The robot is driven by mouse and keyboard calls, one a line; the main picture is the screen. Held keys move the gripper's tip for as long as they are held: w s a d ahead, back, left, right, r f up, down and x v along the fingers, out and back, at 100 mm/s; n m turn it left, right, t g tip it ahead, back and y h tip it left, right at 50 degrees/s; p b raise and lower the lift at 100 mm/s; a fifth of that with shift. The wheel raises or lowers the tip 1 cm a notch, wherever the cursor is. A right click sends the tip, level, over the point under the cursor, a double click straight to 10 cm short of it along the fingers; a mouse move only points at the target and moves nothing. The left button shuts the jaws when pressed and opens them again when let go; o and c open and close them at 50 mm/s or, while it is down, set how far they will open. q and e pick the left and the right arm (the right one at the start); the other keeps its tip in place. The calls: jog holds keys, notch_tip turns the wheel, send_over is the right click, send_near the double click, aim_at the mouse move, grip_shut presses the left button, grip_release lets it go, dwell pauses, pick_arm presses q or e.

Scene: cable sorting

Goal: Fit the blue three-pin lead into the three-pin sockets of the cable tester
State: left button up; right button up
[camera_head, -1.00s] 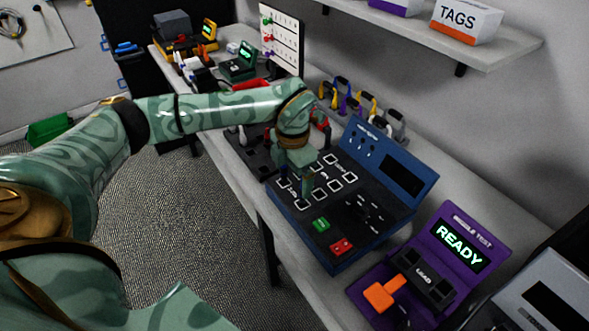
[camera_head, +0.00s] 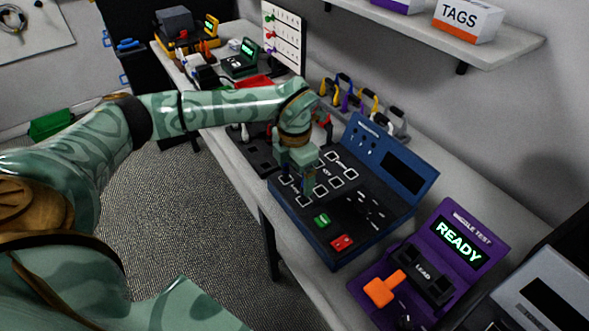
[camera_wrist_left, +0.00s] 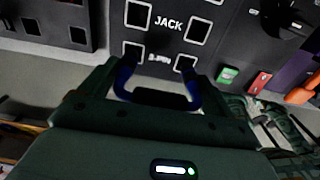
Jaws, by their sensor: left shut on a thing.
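The cable tester (camera_head: 412,168) is a blue console with a black panel of white-outlined sockets and a raised screen. My left gripper (camera_head: 298,188) is over the near left part of this panel, pointing down. In the left wrist view, its fingers (camera_wrist_left: 152,112) are shut on the blue three-pin lead (camera_wrist_left: 123,79), a blue U-shaped cable with a dark middle. The lead's two ends are at the lower edges of the two sockets marked 3-PIN (camera_wrist_left: 132,50). I cannot tell whether the ends are in the sockets or just above them. My right gripper is not in view.
A purple wiggle tester (camera_head: 466,238) reading READY, with an orange handle (camera_head: 384,289), stands to the right. Several coloured leads (camera_head: 366,101) stand in a rack behind the tester. A dark socket block (camera_head: 256,150) is to its left. A shelf (camera_head: 500,50) hangs above the back.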

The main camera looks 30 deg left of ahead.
pick_arm(q)
jog(key=shift+p, duration=0.3)
dwell(0.4)
jog(key=shift+f, duration=0.45)
dwell(0.4)
jog(key=shift+f, duration=0.45)
dwell(1.1)
jog(key=o, duration=0.8)
jog(key=shift+r+p, duration=0.1)
jog(key=shift+p, duration=0.2)
notch_tip(320, 180, up, 8)
jog(key=p, duration=0.7)
